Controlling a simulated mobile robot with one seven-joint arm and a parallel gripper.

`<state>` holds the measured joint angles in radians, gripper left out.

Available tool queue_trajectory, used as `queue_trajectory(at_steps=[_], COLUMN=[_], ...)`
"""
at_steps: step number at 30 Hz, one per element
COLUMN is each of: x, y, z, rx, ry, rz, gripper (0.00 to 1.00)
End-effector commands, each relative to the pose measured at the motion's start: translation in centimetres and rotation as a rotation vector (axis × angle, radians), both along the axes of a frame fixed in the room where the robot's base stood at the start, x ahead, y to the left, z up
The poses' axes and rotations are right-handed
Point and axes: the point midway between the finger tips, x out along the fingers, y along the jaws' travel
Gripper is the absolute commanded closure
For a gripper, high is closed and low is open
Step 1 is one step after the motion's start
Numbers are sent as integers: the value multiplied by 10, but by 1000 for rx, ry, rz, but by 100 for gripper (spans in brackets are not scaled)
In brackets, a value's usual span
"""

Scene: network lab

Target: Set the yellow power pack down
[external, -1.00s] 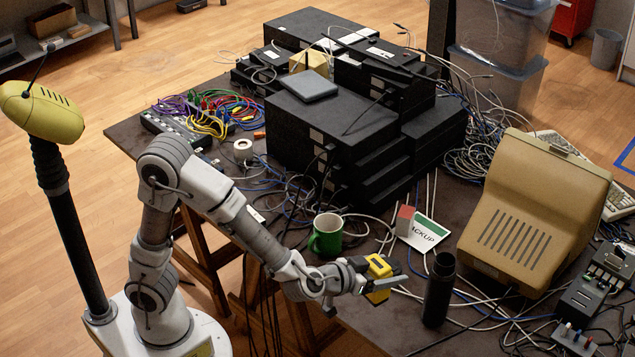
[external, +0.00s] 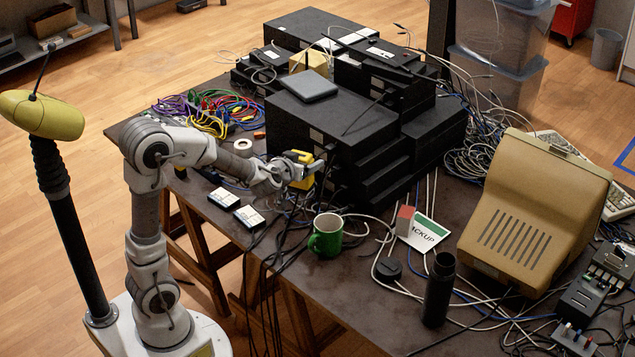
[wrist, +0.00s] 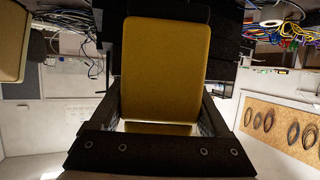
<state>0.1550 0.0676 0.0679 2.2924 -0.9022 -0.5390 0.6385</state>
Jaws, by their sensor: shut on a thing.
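The yellow power pack (external: 303,170) is in my gripper (external: 300,172), in front of the left end of the black equipment stack. In the wrist view the pack's yellow face (wrist: 160,68) fills the middle, between the two dark fingers of my gripper (wrist: 158,112). My gripper is shut on it. The pack appears held above the table (external: 350,280), though its underside is partly hidden by my gripper and cables.
The black equipment stack (external: 350,155) stands close behind my gripper. A black bottle (external: 439,290) and a beige monitor (external: 535,205) stand to the right. The table's front middle is fairly clear.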

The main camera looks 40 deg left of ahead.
Motion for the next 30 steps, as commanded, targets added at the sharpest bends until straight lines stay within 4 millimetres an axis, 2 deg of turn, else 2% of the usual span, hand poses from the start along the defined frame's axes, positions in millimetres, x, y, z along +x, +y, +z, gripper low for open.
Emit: queue_trajectory(at_steps=[1, 6, 12, 15, 21, 25, 30], x=[-4, -24, -62, -80, -111, -128, -126], y=[27, 102, 181, 210, 249, 269, 265], z=[0, -2, -7, -9, -12, -14, -44], rx=[2, 2, 2, 1, 2, 2, 1], ry=[-2, -2, 0, -2, -2, -2, 3], rz=[39, 146, 269, 317, 389, 428, 420], gripper=[100, 100, 100, 100, 100, 100, 100])
